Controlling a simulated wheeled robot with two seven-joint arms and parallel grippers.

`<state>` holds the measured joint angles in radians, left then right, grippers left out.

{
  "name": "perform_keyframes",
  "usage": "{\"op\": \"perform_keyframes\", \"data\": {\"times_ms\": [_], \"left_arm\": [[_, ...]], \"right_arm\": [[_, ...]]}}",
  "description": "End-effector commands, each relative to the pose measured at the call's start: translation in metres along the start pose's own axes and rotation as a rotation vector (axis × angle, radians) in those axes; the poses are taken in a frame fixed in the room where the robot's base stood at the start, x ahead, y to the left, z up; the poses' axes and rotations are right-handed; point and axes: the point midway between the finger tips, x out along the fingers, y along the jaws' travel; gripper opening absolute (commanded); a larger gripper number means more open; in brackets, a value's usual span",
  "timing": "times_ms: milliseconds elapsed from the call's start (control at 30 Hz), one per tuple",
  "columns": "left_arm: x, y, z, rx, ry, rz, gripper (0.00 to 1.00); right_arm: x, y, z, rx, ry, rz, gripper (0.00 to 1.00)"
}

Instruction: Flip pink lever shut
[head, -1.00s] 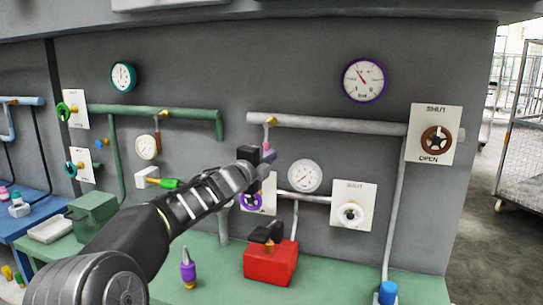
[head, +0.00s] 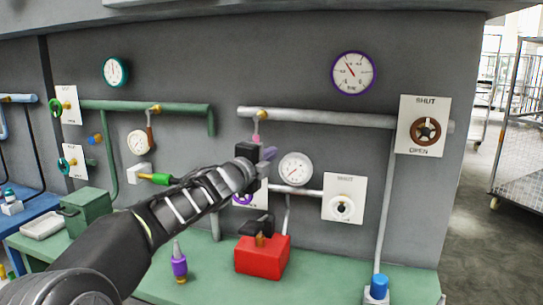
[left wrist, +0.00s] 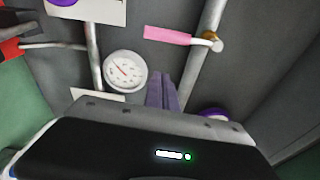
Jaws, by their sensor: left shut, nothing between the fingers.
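The pink lever (head: 256,139) hangs below a brass valve on the grey pipe in the head view, partly hidden by my left gripper. In the left wrist view the pink lever (left wrist: 167,35) shows in full, running sideways from its brass valve (left wrist: 214,42). My left gripper (head: 269,154) is shut and empty, in front of the wall by the lever's lower end. Its purple fingers (left wrist: 163,88) show a gap in the picture between their tips and the lever. My right gripper is in neither view.
A white gauge (head: 295,169) is right of the gripper. A purple handwheel (head: 242,199) is partly hidden below my arm. A red box (head: 262,257) with a black handle and a purple bottle (head: 179,265) stand on the green bench (head: 215,285).

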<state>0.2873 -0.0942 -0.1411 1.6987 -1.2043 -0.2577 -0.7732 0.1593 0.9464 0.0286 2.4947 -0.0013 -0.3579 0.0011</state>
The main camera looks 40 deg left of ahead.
Motion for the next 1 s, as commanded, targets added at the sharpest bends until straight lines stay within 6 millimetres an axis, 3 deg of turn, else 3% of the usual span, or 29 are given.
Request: {"op": "perform_keyframes", "data": {"times_ms": [100,333,1000], "left_arm": [[-0.027,-0.001,0.001,0.001,-0.002,-0.002,0.0],[-0.057,-0.001,0.0,0.0,0.0,-0.001,0.0],[-0.061,0.001,0.0,0.0,0.001,0.001,0.0]], "right_arm": [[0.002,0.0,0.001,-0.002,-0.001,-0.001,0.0],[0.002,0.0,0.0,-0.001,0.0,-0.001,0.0],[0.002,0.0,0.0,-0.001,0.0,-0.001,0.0]]}}
